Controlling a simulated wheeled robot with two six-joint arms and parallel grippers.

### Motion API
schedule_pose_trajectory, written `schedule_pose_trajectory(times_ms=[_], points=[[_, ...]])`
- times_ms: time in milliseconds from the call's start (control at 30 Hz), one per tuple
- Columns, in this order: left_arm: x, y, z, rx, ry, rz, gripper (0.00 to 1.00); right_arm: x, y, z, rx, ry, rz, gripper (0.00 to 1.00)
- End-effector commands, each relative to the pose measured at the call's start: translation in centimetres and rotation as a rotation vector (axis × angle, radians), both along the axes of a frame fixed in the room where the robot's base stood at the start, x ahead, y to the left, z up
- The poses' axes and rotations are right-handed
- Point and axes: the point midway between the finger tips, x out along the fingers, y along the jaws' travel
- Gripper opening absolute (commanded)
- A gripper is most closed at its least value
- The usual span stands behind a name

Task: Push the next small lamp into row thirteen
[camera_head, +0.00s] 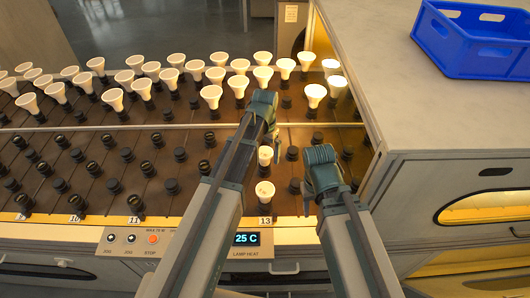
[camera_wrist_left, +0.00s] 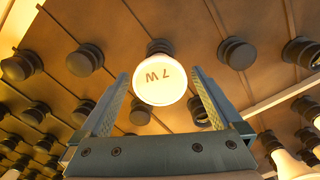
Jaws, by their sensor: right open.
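My left gripper (camera_head: 273,143) is over row thirteen, just above a small white lamp (camera_head: 265,155). In the left wrist view, my left gripper's fingers (camera_wrist_left: 160,78) are open on either side of a white lamp marked 7 W (camera_wrist_left: 160,86), with a gap on each side. Its dark base (camera_wrist_left: 158,47) is at the board; how deep it sits cannot be told. A second small white lamp (camera_head: 265,191) stands nearer the front in the row, above the label 13 (camera_head: 265,221). My right gripper (camera_head: 307,203) is open and empty to the right of that row, pointing down.
Rows of empty dark sockets (camera_head: 172,186) fill the front board. Many white lamps stand behind a rail (camera_head: 120,128). A display (camera_head: 247,239) reads 25 C. A blue crate (camera_head: 475,45) sits on the grey cabinet (camera_head: 390,75) at right.

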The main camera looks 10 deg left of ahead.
Motion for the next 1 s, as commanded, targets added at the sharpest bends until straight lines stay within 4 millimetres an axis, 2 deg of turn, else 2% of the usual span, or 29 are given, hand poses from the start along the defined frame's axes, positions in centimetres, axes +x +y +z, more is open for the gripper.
schedule_pose_trajectory(times_ms=[267,467,667,1000], points=[[0.0,0.0,0.2,0.000,0.000,0.000,1.00,0.0,0.0,0.2,0.000,0.000,0.000,0.50],[0.0,0.0,1.3,0.000,0.000,0.000,1.00,0.0,0.0,1.3,0.000,0.000,0.000,0.50],[0.0,0.0,3.6,0.000,0.000,0.000,1.00,0.0,0.0,3.6,0.000,0.000,0.000,0.50],[0.0,0.0,8.8,0.000,0.000,0.000,1.00,0.0,0.0,8.8,0.000,0.000,0.000,0.50]])
